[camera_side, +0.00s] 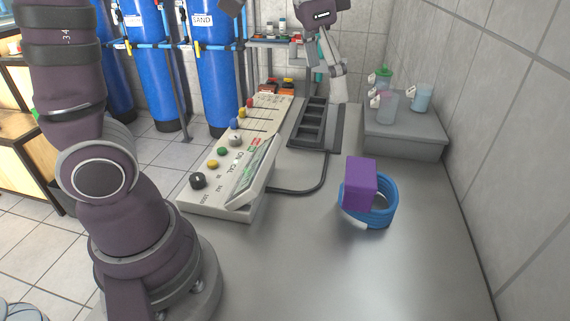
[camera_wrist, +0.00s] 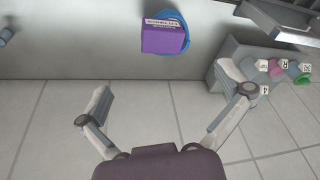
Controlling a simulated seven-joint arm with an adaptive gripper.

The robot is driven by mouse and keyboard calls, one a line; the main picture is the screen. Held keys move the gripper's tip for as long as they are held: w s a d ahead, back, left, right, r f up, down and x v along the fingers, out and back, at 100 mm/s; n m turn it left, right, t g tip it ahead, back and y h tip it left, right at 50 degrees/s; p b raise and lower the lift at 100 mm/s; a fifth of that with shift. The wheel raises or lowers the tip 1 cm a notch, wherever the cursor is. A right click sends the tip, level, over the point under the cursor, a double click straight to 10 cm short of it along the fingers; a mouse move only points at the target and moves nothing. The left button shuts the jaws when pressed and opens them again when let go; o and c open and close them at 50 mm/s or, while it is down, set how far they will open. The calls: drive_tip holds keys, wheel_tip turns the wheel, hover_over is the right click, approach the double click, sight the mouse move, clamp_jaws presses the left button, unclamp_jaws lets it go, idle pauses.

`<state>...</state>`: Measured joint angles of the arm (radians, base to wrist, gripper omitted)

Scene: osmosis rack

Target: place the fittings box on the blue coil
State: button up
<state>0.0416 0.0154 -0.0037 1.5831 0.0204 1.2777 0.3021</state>
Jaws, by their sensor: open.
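The fittings box is a purple block (camera_side: 361,184) resting on the blue coil (camera_side: 384,211), a ring of blue tubing on the grey bench. The box covers the coil's left part and looks tilted. In the wrist view the purple box (camera_wrist: 163,40) has a white label, and the blue coil (camera_wrist: 187,36) shows around its right side and top. My gripper (camera_wrist: 170,110) is open and empty, with its fingers wide apart and away from the box. In the side view my gripper (camera_side: 335,85) is at the back, near the black rack, well behind the box.
A control panel (camera_side: 215,165) with coloured knobs stands left of the coil, with a black cable running from it. A black slotted rack (camera_side: 316,124) is behind. A grey raised block (camera_side: 405,135) with several cups stands at the back right by the wall. The front bench is clear.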

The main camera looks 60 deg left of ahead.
drive_tip(key=s+a+f+n+t, duration=0.1)
drive_tip(key=s+f+n, duration=0.3)
drive_tip(key=s, duration=0.6)
drive_tip(key=shift+a+f+t, duration=0.2)
drive_tip(key=shift+f+t, duration=0.25)
drive_tip(key=shift+t, duration=0.35)
